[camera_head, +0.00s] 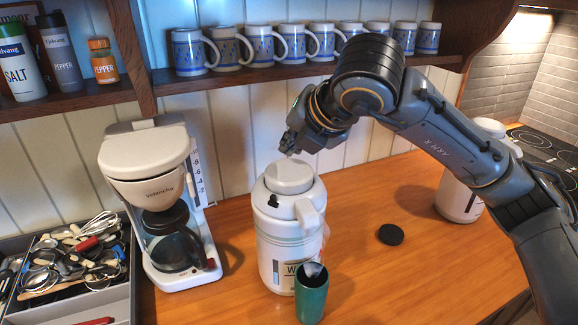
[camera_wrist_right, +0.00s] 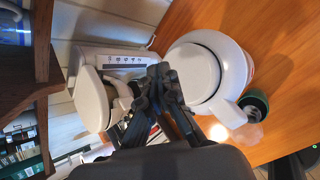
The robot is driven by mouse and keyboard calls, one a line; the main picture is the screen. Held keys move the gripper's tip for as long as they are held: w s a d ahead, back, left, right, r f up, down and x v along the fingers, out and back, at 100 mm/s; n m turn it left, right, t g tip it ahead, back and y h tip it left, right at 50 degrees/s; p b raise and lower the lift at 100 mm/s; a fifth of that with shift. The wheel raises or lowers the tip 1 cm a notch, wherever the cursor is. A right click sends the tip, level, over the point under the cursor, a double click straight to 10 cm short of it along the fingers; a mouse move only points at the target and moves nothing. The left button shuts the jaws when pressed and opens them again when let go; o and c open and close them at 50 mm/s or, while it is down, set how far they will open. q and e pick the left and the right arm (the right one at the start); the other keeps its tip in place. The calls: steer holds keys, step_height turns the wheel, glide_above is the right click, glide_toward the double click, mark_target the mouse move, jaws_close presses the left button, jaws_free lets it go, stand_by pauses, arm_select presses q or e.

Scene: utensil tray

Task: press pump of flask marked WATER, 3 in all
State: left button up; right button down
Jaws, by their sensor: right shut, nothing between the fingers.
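A white pump flask (camera_head: 268,235) stands upright on the wooden counter. Its label shows a "W"; the rest is hidden by a green cup (camera_head: 312,298) standing close in front, under the spout. The round pump top (camera_head: 290,175) shows at the top of the flask. My right gripper (camera_head: 289,146) is shut and empty, above the pump top with a small gap. In the right wrist view the shut fingertips (camera_wrist_right: 163,76) show beside the flask's round top (camera_wrist_right: 192,72), and the cup (camera_wrist_right: 256,102) shows beyond it. Something pale and see-through shows above the cup. My left gripper is out of view.
A coffee maker (camera_head: 152,165) stands to the left, beside a utensil tray (camera_head: 118,301). A second white flask (camera_head: 457,198) is partly behind my right arm. A black disc (camera_head: 391,234) lies on the counter (camera_head: 385,285). A shelf of mugs (camera_head: 262,46) hangs above.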

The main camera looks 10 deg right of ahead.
mark_target(291, 172)
steer(key=shift+r+p, duration=0.5)
steer(key=shift+r, duration=1.25)
